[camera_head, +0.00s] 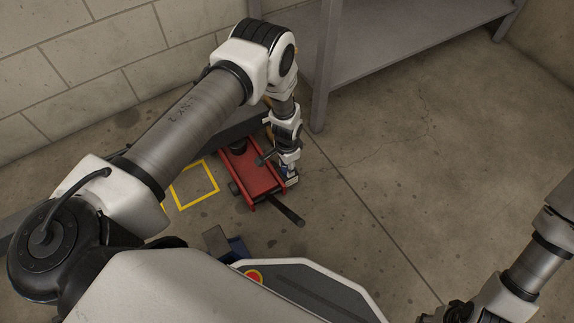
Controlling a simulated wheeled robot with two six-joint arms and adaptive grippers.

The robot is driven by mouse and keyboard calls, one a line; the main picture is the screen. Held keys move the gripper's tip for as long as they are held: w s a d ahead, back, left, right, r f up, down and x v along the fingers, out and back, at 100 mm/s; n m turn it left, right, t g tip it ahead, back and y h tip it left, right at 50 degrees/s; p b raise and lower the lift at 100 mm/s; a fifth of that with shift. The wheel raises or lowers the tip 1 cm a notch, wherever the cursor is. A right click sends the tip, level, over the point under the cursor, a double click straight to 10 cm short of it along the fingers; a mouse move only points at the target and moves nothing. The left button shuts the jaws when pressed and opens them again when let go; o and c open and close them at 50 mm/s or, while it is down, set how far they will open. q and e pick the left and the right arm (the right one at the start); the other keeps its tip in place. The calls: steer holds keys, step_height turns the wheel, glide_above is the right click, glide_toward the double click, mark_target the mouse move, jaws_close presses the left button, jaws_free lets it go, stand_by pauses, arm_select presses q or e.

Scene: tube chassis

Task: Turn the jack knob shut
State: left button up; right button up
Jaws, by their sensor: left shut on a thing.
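A red floor jack (248,172) sits on the concrete floor near the middle of the view. Its black handle (287,211) points toward the lower right. My left gripper (290,179) reaches down at the jack's right side, near the handle end. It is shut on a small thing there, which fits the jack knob. The knob itself is hidden by the fingers, so I cannot see how far it is turned.
A grey metal shelf (400,50) stands behind the jack, with a leg (325,75) close to my left arm. A yellow square outline (194,185) marks the floor left of the jack. The floor to the right is clear.

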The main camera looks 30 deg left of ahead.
arm_select(q)
steer(key=o, duration=1.2)
steer(key=shift+c, duration=0.2)
step_height(320, 180, up, 12)
